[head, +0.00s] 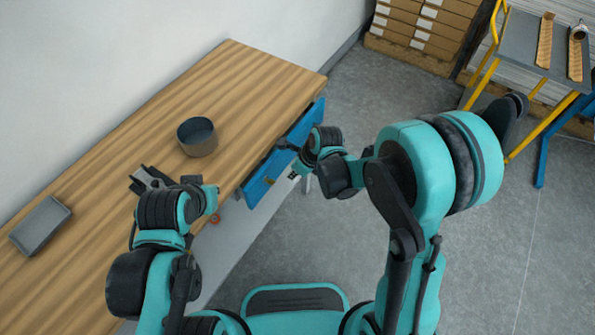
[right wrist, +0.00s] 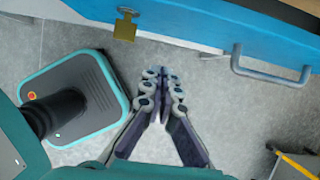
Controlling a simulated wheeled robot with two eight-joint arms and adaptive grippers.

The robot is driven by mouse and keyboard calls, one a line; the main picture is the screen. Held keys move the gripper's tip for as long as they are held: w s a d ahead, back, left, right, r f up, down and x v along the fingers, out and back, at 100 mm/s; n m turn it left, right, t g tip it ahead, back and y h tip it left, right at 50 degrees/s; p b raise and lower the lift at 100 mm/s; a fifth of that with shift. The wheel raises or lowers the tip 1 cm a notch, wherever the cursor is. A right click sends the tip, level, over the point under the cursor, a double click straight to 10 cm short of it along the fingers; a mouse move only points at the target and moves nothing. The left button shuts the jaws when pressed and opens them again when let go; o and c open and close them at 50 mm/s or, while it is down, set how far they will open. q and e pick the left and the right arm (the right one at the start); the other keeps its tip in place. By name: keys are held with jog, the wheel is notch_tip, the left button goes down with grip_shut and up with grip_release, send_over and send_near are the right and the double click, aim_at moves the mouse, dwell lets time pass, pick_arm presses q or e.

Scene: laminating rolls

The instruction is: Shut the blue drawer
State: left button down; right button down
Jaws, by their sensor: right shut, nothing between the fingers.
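The blue drawer (head: 268,176) is under the front edge of the wooden table, its blue front standing out a little from the tabletop edge. In the right wrist view the drawer front (right wrist: 205,22) runs across the top, with a grey bar handle (right wrist: 270,76) and a brass-coloured plate (right wrist: 125,27).
A dark round bowl (head: 198,140) and a grey tray (head: 40,226) are on the wooden table (head: 225,80). Stacked boxes (head: 420,30) and a yellow-framed cart (head: 520,50) stand at the back right. The floor between is clear.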

aim_at(268, 163)
jog(key=shift+w+a+f+b, duration=0.25)
jog(key=shift+w+a+f, duration=0.2)
jog(key=shift+a, duration=0.25)
jog(key=shift+w+a+f+b, duration=0.3)
jog(key=shift+w+a+f, duration=0.15)
jog(key=shift+a, duration=0.2)
jog(key=shift+w+a+f+b, duration=0.25)
jog(key=shift+w+a+f, duration=0.1)
jog(key=shift+w+a, duration=0.3)
jog(key=shift+s, duration=0.1)
jog(key=w+a, duration=0.1)
jog(key=a, duration=0.1)
jog(key=w+a, duration=0.2)
jog(key=shift+r, duration=0.1)
